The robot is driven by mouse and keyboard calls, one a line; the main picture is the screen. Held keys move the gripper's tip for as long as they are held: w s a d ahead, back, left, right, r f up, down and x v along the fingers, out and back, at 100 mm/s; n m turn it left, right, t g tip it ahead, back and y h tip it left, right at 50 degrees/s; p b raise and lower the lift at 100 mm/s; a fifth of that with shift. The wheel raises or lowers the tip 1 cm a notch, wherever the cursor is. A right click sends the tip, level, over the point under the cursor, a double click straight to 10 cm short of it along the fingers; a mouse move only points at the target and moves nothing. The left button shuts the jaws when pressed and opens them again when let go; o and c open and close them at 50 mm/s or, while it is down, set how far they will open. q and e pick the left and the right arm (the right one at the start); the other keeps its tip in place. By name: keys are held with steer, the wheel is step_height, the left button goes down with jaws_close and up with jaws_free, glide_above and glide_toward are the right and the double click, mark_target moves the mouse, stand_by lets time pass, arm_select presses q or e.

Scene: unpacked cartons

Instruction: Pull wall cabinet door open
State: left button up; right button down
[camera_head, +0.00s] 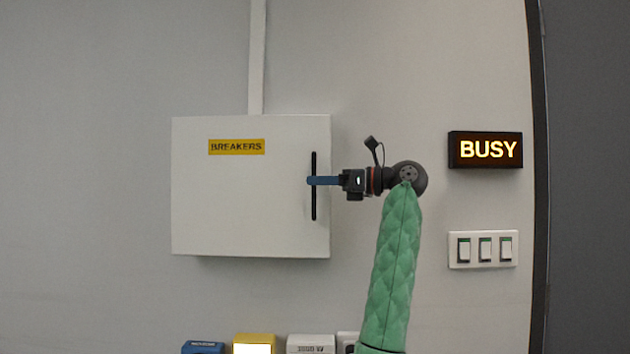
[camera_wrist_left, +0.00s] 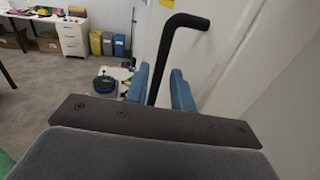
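The wall cabinet (camera_head: 245,190) is a white box with a yellow BREAKERS label (camera_head: 236,147). Its front door looks shut. A black vertical bar handle (camera_head: 314,215) is near the door's right edge. My left gripper (camera_head: 312,181) reaches in from the right, its blue fingers across the handle at mid-height. In the left wrist view the handle (camera_wrist_left: 172,45) passes between the two blue fingers (camera_wrist_left: 160,90), with a gap on the right finger's side. The fingers look open around it. My right gripper is not in view.
A lit BUSY sign (camera_head: 485,150) and a switch panel (camera_head: 483,249) are on the wall to the right, beside a dark door frame (camera_head: 540,150). Boxes (camera_head: 253,344) stand below the cabinet. The wall left of the cabinet is clear. The wrist view shows bins (camera_wrist_left: 107,43) far behind.

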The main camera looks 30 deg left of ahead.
arm_select(q)
steer(key=shift+x, duration=0.8)
steer(key=shift+s, duration=0.1)
steer(key=shift+c, duration=0.3)
jaws_close()
